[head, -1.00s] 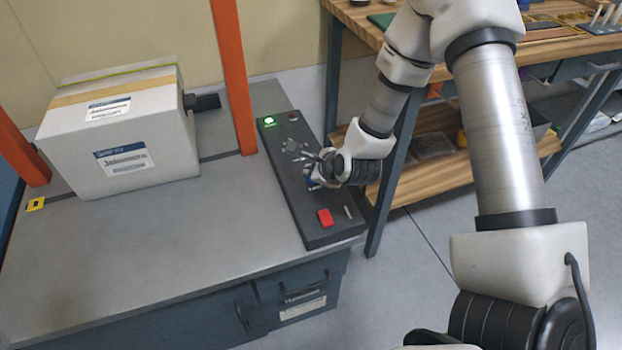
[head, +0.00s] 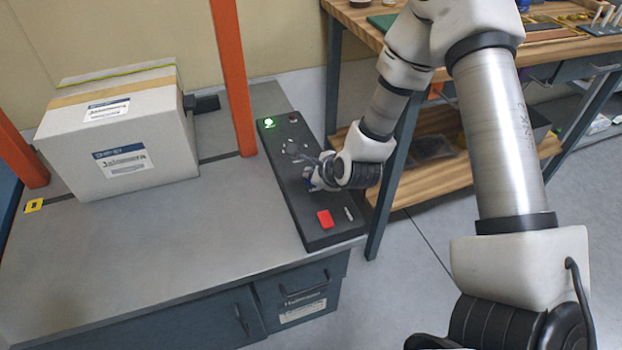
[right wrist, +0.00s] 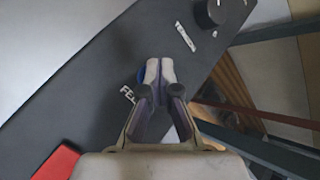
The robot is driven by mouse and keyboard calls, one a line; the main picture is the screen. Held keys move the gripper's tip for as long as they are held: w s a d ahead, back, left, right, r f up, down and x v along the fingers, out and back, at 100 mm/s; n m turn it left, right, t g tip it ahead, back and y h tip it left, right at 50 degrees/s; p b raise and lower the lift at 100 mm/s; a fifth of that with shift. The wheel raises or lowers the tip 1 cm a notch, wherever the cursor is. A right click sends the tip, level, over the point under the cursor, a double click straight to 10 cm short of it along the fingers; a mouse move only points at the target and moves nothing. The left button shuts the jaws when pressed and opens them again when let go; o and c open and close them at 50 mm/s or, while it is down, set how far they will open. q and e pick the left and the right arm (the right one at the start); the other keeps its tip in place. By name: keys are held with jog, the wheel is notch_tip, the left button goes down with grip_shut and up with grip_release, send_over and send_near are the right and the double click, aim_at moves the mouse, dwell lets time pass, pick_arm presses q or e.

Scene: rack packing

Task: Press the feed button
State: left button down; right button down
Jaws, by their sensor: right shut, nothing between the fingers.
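The dark control panel (head: 287,195) lies along the right edge of the grey bench. My right gripper (head: 309,179) is shut and empty, pointing down at the middle of the panel. A blue button (right wrist: 142,74) shows only in part beside and behind the fingertips (right wrist: 160,70) in the right wrist view. A partly covered white label starting "FE" (right wrist: 128,94) is next to it. The fingertips are at or just above the button; I cannot tell whether they touch it. My left gripper is not in view.
A red button (head: 325,218) sits at the panel's near end. A green light (head: 268,123) is lit at its far end. A black knob (right wrist: 210,12) shows in the right wrist view. A white carton (head: 118,135) stands left of an orange post (head: 232,75).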

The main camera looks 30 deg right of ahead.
dwell(0.4)
jog(key=shift+r+p, duration=0.55)
jog(key=shift+r, duration=0.2)
notch_tip(320, 180, up, 5)
jog(key=p, duration=0.3)
jog(key=shift+r+p, duration=0.1)
jog(key=shift+p, duration=0.3)
dwell(0.5)
